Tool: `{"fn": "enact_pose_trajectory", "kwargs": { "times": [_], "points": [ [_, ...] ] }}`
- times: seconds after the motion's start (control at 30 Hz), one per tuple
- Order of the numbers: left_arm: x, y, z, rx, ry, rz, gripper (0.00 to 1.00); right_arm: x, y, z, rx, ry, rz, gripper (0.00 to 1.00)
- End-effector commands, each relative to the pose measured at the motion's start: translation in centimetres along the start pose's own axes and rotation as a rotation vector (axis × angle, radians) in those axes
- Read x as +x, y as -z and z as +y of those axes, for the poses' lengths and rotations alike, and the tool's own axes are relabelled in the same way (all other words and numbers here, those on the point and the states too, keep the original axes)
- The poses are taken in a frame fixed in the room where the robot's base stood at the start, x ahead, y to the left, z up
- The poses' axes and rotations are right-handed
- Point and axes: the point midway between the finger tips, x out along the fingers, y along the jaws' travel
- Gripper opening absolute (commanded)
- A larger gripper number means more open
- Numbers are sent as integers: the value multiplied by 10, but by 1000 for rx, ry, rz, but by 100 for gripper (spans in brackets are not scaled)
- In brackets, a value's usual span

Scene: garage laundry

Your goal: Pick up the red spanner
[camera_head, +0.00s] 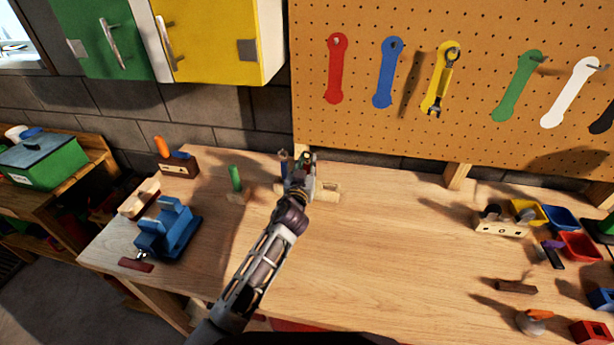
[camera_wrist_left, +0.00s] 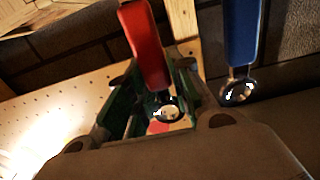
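The red spanner (camera_wrist_left: 147,45) shows in the left wrist view, its red handle coming down from the top to a metal ring end. The ring lies over the gap between the fingers of my left gripper (camera_wrist_left: 155,105). The fingers stand apart, and I see no clear grip on the spanner. In the head view my left gripper (camera_head: 303,165) is at the back of the bench, by a small wooden stand (camera_head: 327,193), and largely hides the tools there. The red outline (camera_head: 336,70) on the pegboard has no tool on it. My right gripper is not in view.
A blue-handled spanner (camera_wrist_left: 241,40) hangs close beside the red one. A green-handled tool (camera_head: 235,178), a blue vise (camera_head: 168,228) and an orange-handled tool block (camera_head: 178,165) stand to the left. Coloured bins (camera_head: 560,217) are at the right. The middle bench (camera_head: 400,250) is clear.

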Motion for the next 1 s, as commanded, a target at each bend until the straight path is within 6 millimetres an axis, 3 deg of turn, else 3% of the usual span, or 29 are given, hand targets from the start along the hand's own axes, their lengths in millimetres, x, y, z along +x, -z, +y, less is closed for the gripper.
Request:
{"fn": "enact_pose_trajectory", "kwargs": {
  "times": [0.57,0.77,1.0],
  "points": [
    [0,8,0,-1,0,4,0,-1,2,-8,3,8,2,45],
    [0,27,0,0,-1,5,0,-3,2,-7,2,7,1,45],
    [0,62,0,0,-1,7,0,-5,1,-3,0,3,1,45]
  ]
}}
